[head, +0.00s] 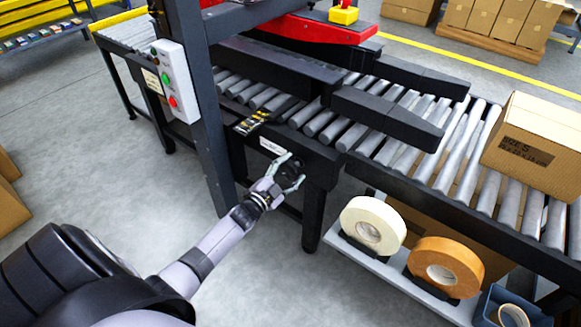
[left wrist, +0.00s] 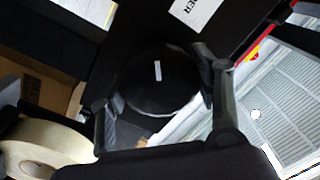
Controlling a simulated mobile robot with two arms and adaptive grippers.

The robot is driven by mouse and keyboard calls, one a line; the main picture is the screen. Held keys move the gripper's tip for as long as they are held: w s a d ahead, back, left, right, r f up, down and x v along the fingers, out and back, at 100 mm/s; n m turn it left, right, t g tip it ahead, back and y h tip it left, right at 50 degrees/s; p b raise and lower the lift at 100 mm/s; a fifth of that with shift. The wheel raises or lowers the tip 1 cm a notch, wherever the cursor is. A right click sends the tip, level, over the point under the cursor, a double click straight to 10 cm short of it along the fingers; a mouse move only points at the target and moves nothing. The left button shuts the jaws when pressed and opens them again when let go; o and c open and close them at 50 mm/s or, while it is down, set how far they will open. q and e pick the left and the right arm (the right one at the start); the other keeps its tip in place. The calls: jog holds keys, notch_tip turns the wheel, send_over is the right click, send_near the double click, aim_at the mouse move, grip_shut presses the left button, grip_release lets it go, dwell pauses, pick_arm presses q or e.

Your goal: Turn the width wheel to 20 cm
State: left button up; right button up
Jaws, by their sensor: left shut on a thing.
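The width wheel (left wrist: 150,88) is a round black knob with a short white mark on its face, seen up close in the left wrist view. In the head view the wheel (head: 291,169) is a small dark disc on the near side of the machine frame, partly covered by my fingers. My left gripper (head: 290,178) is shut on the wheel, one finger on each side of its rim; both fingers also show in the left wrist view (left wrist: 158,105). A black and yellow scale strip (head: 252,122) lies on the frame above; its reading is too small to tell. My right gripper is out of view.
A roller conveyor (head: 455,150) carries a cardboard box (head: 535,145) at the right. A white tape roll (head: 372,226) and an orange one (head: 445,267) stand on a low shelf right of the wheel.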

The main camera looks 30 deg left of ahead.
pick_arm(q)
jog(key=shift+r+n, duration=0.1)
jog(key=shift+n, duration=0.4)
jog(key=shift+n+p, duration=0.3)
jog(key=shift+n, duration=0.1)
jog(key=shift+n+p, duration=0.4)
jog(key=shift+n, duration=1.1)
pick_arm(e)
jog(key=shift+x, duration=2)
pick_arm(q)
jog(key=o, duration=1.2)
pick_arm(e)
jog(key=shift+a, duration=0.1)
pick_arm(q)
jog(key=s, duration=1.2)
jog(key=shift+a, duration=0.35)
